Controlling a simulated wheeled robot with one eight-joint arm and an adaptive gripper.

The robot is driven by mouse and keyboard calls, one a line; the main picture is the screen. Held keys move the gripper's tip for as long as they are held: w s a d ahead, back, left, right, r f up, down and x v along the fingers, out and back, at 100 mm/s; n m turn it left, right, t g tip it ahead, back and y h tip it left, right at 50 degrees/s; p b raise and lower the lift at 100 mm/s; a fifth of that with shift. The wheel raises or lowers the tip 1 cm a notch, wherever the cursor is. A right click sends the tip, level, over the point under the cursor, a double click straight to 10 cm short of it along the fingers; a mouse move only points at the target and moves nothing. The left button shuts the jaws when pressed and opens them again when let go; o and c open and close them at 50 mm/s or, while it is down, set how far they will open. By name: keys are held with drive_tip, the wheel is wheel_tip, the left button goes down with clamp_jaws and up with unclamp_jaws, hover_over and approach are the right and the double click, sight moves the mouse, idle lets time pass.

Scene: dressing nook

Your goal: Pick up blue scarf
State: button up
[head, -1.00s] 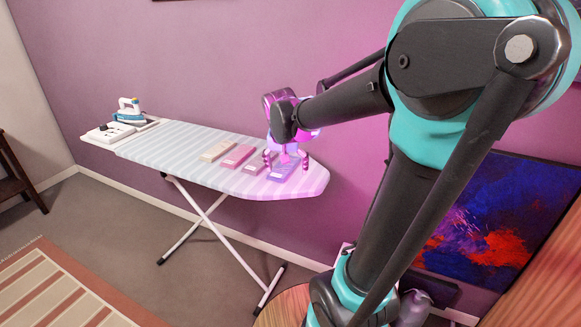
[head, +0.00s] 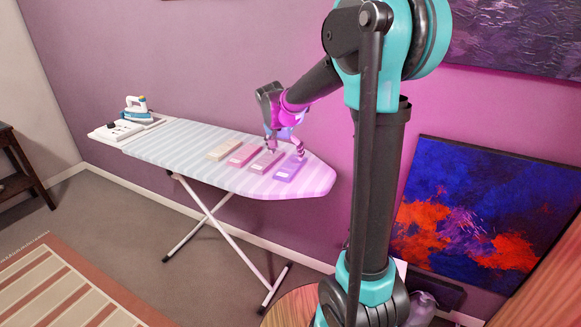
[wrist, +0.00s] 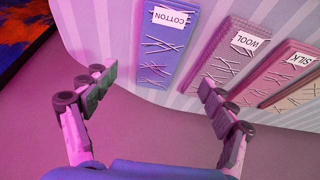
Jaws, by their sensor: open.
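The blue scarf appears as a flat blue-violet folded piece (head: 289,171) near the rounded right end of the ironing board (head: 190,147). In the wrist view it is the blue piece (wrist: 160,62) with a white label reading COTTON. My gripper (head: 285,150) is above the board, over the blue and adjoining pink pieces. In the wrist view its two fingers (wrist: 158,80) are spread wide, with nothing between them. The blue piece lies ahead of the fingertips, towards the top of the picture, and appears untouched.
A pink piece labelled WOOL (wrist: 222,65) lies beside the blue one. A piece labelled SILK (wrist: 284,75) and a cream piece (head: 224,151) follow. An iron (head: 137,107) stands at the board's far left. A wall (head: 200,60) runs close behind the board.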

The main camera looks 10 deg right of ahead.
sight(290, 166)
drive_tip(key=shift+x, duration=3.05)
drive_tip(key=shift+s, duration=0.15)
drive_tip(key=c, duration=1.2)
